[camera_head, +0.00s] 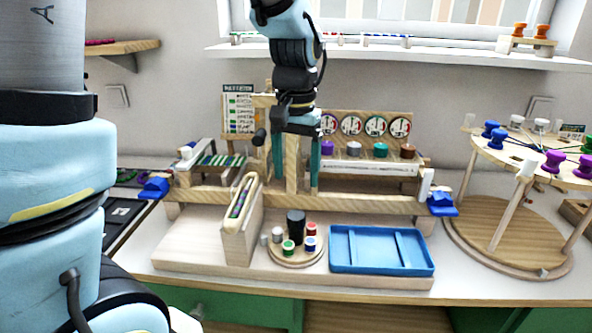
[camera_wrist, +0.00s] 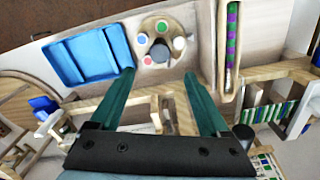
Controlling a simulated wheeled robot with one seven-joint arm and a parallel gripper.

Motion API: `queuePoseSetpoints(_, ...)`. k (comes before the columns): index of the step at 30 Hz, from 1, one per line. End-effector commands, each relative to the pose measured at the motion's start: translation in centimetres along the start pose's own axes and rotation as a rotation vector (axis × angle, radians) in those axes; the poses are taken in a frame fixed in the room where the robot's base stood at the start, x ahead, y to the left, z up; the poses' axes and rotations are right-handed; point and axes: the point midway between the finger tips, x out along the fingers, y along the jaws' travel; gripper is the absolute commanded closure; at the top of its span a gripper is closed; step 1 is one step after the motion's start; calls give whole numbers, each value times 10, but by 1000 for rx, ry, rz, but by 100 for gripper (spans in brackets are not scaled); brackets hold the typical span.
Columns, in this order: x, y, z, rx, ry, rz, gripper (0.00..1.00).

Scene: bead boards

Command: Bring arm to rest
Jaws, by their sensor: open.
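My gripper (camera_head: 295,180) is in the middle of the head view, pointing down in front of the wooden loom-like frame (camera_head: 350,203). Its two green fingers are apart, with nothing between them that I can tell is held. In the wrist view my gripper (camera_wrist: 160,85) also shows both fingers spread. A round wooden tray (camera_head: 282,258) with a black cup (camera_head: 296,223) and several coloured bobbins stands below. It also shows in the wrist view (camera_wrist: 139,56).
A blue divided tray (camera_head: 343,265) lies right of the round tray. A narrow wooden holder (camera_head: 240,247) with a purple-green bead strip stands left. A round stand (camera_head: 490,243) with coloured knobs is at the far right. A shelf (camera_head: 400,55) runs along the wall above.

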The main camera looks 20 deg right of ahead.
Motion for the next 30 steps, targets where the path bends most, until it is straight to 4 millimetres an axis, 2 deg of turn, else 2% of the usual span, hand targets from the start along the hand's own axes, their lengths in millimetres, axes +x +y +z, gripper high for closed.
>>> queuePoseSetpoints(8, 0, 0, 0, 0, 0, 0, 20)
queuePoseSetpoints(11, 2, -7, 2, -16, 2, 0, 20)
queuePoseSetpoints(14, 6, -31, 10, -75, 12, 1, 20)
queuePoseSetpoints(17, 14, -70, 26, -173, 31, 1, 20)
queuePoseSetpoints(21, 27, -126, 64, -339, 66, -6, 20)
queuePoseSetpoints(24, 35, -157, 92, -447, 90, -15, 20)
queuePoseSetpoints(30, 46, -191, 138, -598, 122, -34, 20)
